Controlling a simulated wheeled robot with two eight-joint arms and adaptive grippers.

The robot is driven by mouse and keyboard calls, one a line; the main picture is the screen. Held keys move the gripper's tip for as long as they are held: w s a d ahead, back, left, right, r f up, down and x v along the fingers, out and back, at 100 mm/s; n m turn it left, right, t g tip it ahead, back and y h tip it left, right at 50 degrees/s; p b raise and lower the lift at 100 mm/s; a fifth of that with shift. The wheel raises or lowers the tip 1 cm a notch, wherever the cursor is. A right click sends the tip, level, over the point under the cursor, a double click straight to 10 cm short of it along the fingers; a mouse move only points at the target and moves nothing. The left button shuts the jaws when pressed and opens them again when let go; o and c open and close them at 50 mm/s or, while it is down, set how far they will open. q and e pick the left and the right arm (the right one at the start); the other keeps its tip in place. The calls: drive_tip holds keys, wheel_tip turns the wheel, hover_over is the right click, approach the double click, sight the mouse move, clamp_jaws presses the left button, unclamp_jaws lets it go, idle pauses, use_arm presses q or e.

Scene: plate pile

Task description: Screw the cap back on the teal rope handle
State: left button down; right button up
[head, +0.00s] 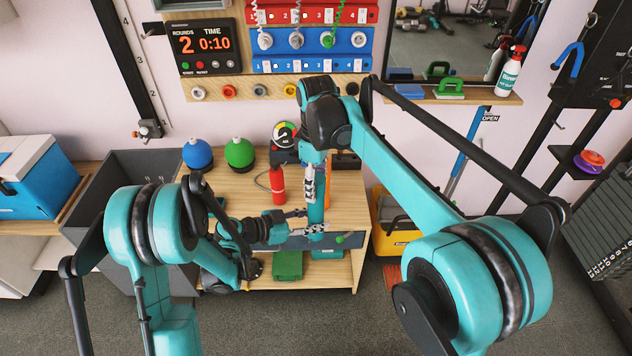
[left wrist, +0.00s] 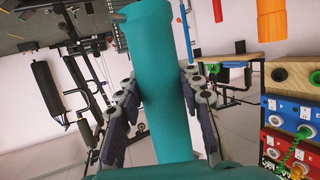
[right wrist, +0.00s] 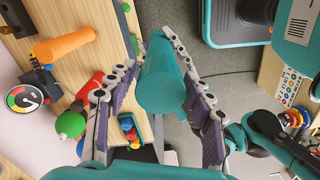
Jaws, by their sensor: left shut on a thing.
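The teal rope handle (head: 316,208) stands roughly upright in front of the wooden table in the head view. My left gripper (head: 312,232) is shut around it from the side; the left wrist view shows the teal cylinder (left wrist: 160,90) between both fingers. My right gripper (head: 309,183) hangs above, pointing down. In the right wrist view its fingers (right wrist: 155,55) are spread, with a teal cylinder (right wrist: 163,90) between them and its round end facing the camera. I cannot make out the cap as a separate part. My arm hides much of this area in the head view.
The wooden table (head: 225,195) holds a blue ball (head: 197,153), a green ball (head: 239,153) and a red bottle-like thing (head: 277,186). An orange cylinder (right wrist: 65,42) shows in the right wrist view. A yellow box (head: 395,240) stands right of the table, a grey bin (head: 110,185) left.

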drive_tip(key=c, duration=0.7)
drive_tip(key=m, duration=0.5)
drive_tip(key=shift+c, duration=0.2)
drive_tip(key=m, duration=0.7)
drive_tip(key=o, duration=1.3)
drive_tip(key=shift+r, duration=2.25)
drive_tip(key=shift+c, duration=0.3)
